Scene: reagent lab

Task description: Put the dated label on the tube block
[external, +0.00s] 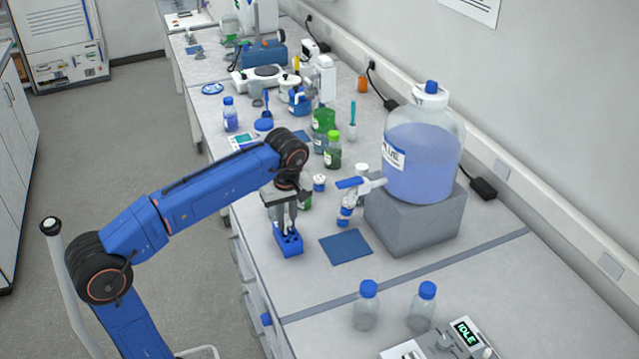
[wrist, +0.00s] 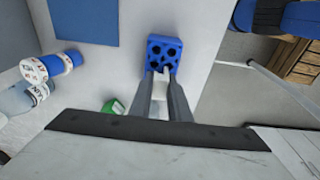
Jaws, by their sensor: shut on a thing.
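The tube block (external: 289,246) is a small blue block with several dark holes, standing near the left edge of the bench. In the wrist view the tube block (wrist: 166,42) lies just beyond my fingertips. My gripper (external: 285,228) points down over the block. In the wrist view my gripper (wrist: 162,78) is shut on a small white piece, the dated label (wrist: 161,76), at the block's near side. I cannot tell whether the label touches the block. No writing on it is readable, and the fingers hide part of it.
A dark blue mat (external: 346,247) lies right of the block. A large blue-filled carboy (external: 421,160) stands on a grey plinth (external: 415,220) further right, its tap above a small white-and-blue bottle (external: 345,216). A green-capped bottle (external: 333,152) stands behind. The bench edge is close on the left.

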